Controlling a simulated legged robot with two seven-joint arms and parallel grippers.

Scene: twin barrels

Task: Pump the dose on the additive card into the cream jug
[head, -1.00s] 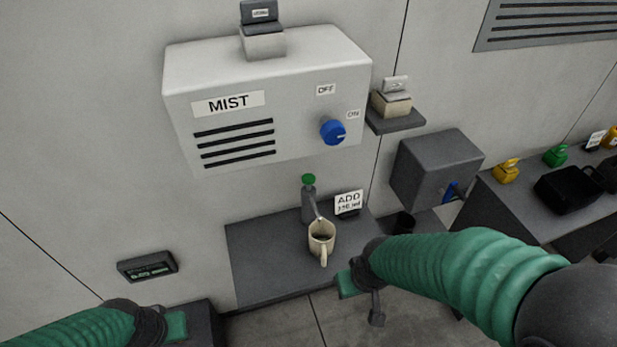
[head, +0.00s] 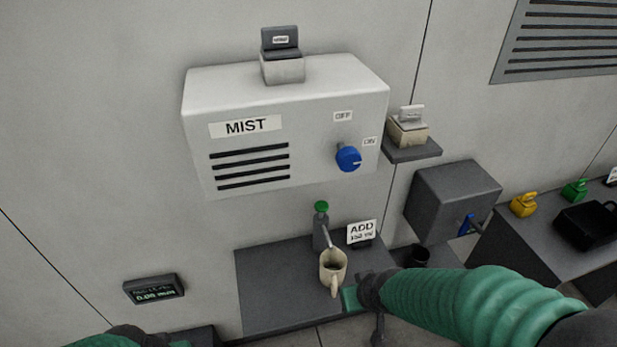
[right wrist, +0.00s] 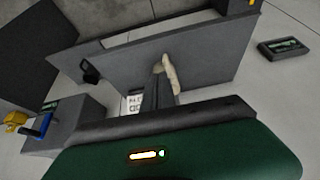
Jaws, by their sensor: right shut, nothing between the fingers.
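The cream jug (head: 331,268) stands upright on a grey shelf (head: 270,285), its handle toward me. It stands under the spout of a grey pump (head: 321,232) with a green top (head: 321,206). The additive card (head: 361,232) stands right of the pump; it reads ADD, with small print I cannot read surely. My right gripper (head: 350,299) is shut and empty, just right of the jug's handle. In the right wrist view the jug (right wrist: 170,72) shows beside the dark fingers; I cannot tell whether they touch. My left gripper (head: 180,343) is mostly below the frame.
A white MIST box (head: 285,125) with a blue knob (head: 348,158) hangs above the shelf. A small display (head: 154,289) is on the wall at left. A dark cup (head: 418,255) and a grey box with a blue lever (head: 466,225) are at right. The shelf's left part is clear.

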